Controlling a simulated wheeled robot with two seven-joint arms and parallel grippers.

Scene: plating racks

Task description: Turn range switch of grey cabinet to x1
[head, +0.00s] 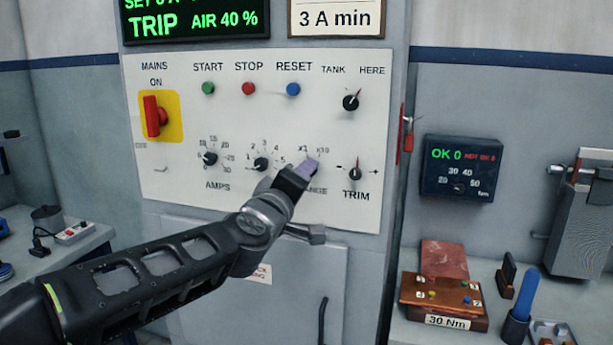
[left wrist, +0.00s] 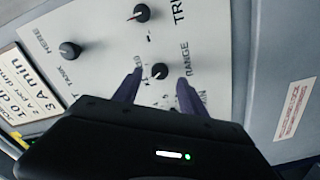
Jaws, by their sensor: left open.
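The grey cabinet's white panel (head: 240,120) faces me. The range switch (left wrist: 160,71) is a small round black knob beside the word RANGE in the left wrist view. In the head view my left gripper covers this knob; the x1 and x10 marks (head: 322,151) show above the fingers. My left gripper (head: 303,170) is open at the panel. In the left wrist view its two fingers (left wrist: 160,79) stand on either side of the knob, with a gap to each side. Which mark the knob points to cannot be told. My right gripper is not in view.
The trim knob (head: 355,173) is close on the right, and a numbered knob (head: 261,164) is close on the left. The tank/here knob (head: 351,102) is above right. A red mains switch (head: 153,116) and push buttons (head: 249,89) are further left and above.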

